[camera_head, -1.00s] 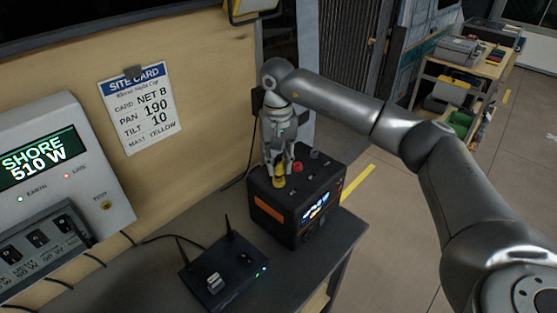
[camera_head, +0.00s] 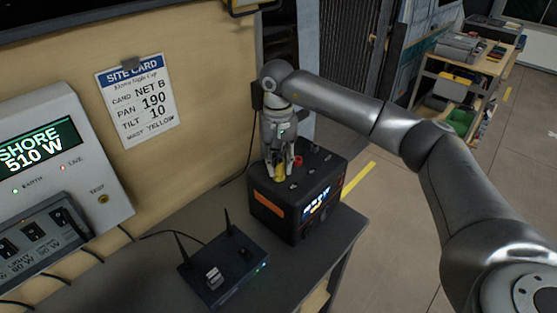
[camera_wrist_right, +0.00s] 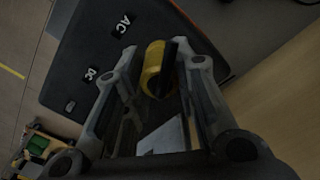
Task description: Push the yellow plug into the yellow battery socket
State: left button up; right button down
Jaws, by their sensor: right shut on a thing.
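The yellow plug (camera_head: 279,173) is upright between the fingers of my right gripper (camera_head: 283,172), which is shut on it. It is at the left part of the top of the black battery box (camera_head: 270,208), which has orange trim. The plug's lower end meets or nearly meets the box top; the yellow socket is hidden under it, so I cannot tell how deep the plug sits. In the right wrist view the plug (camera_wrist_right: 152,70) shows between the fingers (camera_wrist_right: 163,62), over the dark box top (camera_wrist_right: 75,65) with AC and DC labels. My left gripper is not in view.
A router (camera_head: 222,268) with two antennas stands on the grey bench (camera_head: 315,265) in front of the box. A wall panel (camera_head: 95,165) reads SHORE 510 W. A site card (camera_head: 137,105) hangs on the wood wall and reads MAST YELLOW.

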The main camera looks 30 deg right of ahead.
jog(key=c, duration=1.1)
grip_release()
jog(key=shift+r, duration=0.2)
notch_tip(320, 180, up, 12)
jog(key=shift+f, duration=0.15)
